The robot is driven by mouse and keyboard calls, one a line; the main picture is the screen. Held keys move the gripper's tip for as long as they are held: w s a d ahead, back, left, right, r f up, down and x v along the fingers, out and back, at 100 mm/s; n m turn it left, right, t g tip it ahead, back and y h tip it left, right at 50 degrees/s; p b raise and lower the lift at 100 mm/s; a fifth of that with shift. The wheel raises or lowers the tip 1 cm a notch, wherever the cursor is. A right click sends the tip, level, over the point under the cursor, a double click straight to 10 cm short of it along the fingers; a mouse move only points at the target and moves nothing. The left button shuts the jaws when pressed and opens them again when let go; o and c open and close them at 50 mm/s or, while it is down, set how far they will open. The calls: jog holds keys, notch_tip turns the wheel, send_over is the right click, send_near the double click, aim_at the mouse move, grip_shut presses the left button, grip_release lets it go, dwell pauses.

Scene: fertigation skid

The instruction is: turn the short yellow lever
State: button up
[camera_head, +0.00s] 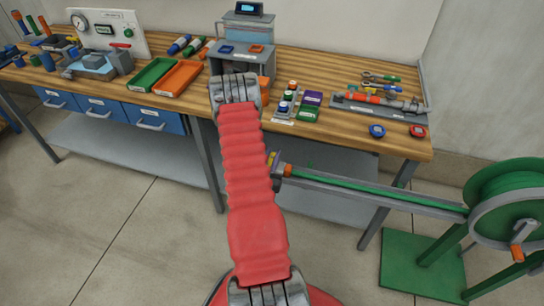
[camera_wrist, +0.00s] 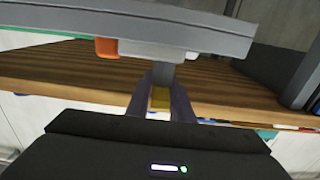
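The short yellow lever (camera_wrist: 160,97) shows in the wrist view below a grey stem (camera_wrist: 162,74) that comes down from a grey rail. My gripper (camera_wrist: 161,100) has one dark finger on each side of the lever. The yellow fills the gap between the fingers with no visible space, so it looks shut on the lever. In the head view a small yellow patch (camera_head: 271,158) shows at the right edge of my red arm, by the rail's end. My arm hides the gripper itself there.
The grey rail (camera_head: 370,190) runs from the green hose reel (camera_head: 510,190) to beside my arm, with an orange piece (camera_head: 288,170) near its end. The wooden workbench (camera_head: 330,72) stands behind, carrying trays, tools and bottles. The floor at left is clear.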

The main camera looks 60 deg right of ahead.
jog(key=c, duration=0.4)
jog(key=shift+a, duration=0.2)
grip_shut()
jog(key=shift+d, duration=0.1)
